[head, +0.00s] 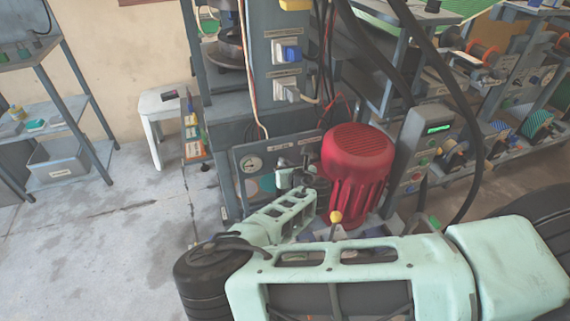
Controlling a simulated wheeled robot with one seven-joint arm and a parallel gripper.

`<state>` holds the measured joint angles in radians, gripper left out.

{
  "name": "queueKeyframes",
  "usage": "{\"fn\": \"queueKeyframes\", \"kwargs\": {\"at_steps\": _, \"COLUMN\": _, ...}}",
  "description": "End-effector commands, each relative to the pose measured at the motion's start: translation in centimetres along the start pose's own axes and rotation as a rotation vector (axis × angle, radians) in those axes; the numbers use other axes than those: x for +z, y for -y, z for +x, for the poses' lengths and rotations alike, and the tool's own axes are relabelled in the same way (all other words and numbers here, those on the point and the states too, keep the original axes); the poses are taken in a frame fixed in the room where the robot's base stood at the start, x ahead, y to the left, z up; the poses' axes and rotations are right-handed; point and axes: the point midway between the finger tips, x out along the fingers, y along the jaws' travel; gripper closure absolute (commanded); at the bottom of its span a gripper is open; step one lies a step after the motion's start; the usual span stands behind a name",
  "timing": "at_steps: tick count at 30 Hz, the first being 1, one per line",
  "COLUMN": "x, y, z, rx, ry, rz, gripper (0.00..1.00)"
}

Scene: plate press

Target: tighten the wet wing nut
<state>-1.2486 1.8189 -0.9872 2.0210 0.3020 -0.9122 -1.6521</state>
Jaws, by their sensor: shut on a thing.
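My pale green arm reaches from the lower right toward the grey press. My gripper (288,181) is at the lower front of the press, beside the round gauge panel (250,166) and left of the red motor (356,172). It is small and partly hidden by my own arm. It is shut at the place where the wing nut would be held. The wing nut itself cannot be made out between the fingers, and its wetness does not show.
A control box with a green display (430,135) stands right of the motor. A lever with a yellow knob (336,216) rises close to my arm. Black hoses (452,85) hang at the right. A white stool (163,117) and a shelf rack (62,120) stand left, with open floor between.

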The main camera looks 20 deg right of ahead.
Motion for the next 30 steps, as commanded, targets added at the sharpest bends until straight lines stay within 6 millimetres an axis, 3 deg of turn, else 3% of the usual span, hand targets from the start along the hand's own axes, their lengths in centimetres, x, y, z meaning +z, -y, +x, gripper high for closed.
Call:
{"fn": "queueKeyframes", "kwargs": {"at_steps": 18, "x": -0.18, "y": 0.77, "z": 0.07, "rx": 0.213, "ry": 0.000, "rz": 0.522, "gripper": 1.00}}
{"fn": "queueKeyframes", "kwargs": {"at_steps": 30, "x": -0.33, "y": 0.89, "z": 0.13, "rx": 0.295, "ry": 0.001, "rz": 0.714, "gripper": 1.00}}
